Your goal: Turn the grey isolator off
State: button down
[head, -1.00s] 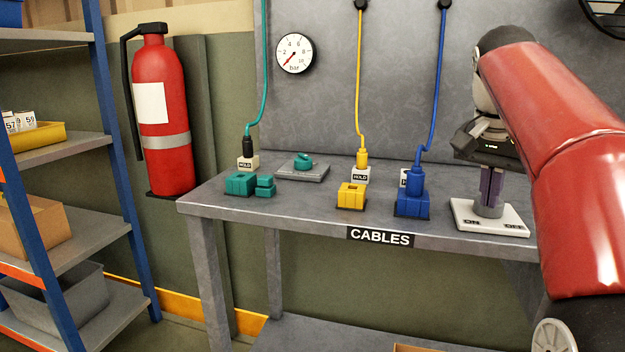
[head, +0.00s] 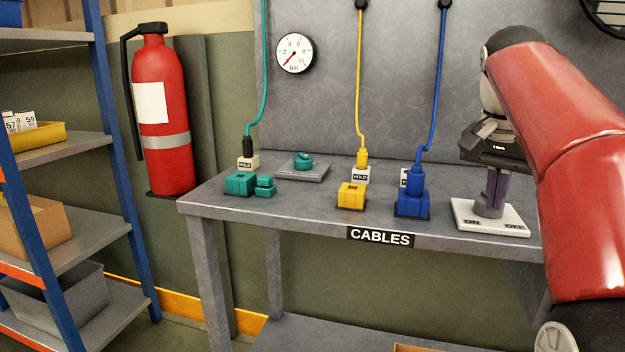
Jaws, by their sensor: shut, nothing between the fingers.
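The grey isolator (head: 488,209) stands on a white base plate (head: 510,224) at the right end of the bench. Labels sit at the plate's front corners; the left one seems to read ON and the right one OFF. My gripper (head: 495,193) points down right at the isolator, its purple-grey fingers shut with nothing between them. The fingers overlap the isolator's upper part in the picture, so its handle and any contact are hidden. I cannot tell which way the isolator is set.
Left along the bench (head: 330,214) are a blue plug and socket (head: 411,203), a yellow socket (head: 351,196), teal blocks (head: 240,183) and a teal knob on a grey plate (head: 302,172). Yellow, blue and teal cables hang behind. A fire extinguisher (head: 160,110) and shelf stand left.

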jog(key=shift+s+a, duration=0.15)
jog(key=shift+s, duration=0.15)
jog(key=shift+r, duration=0.15)
notch_tip(320, 180, up, 6)
jog(key=shift+f, duration=0.15)
jog(key=shift+a, duration=0.1)
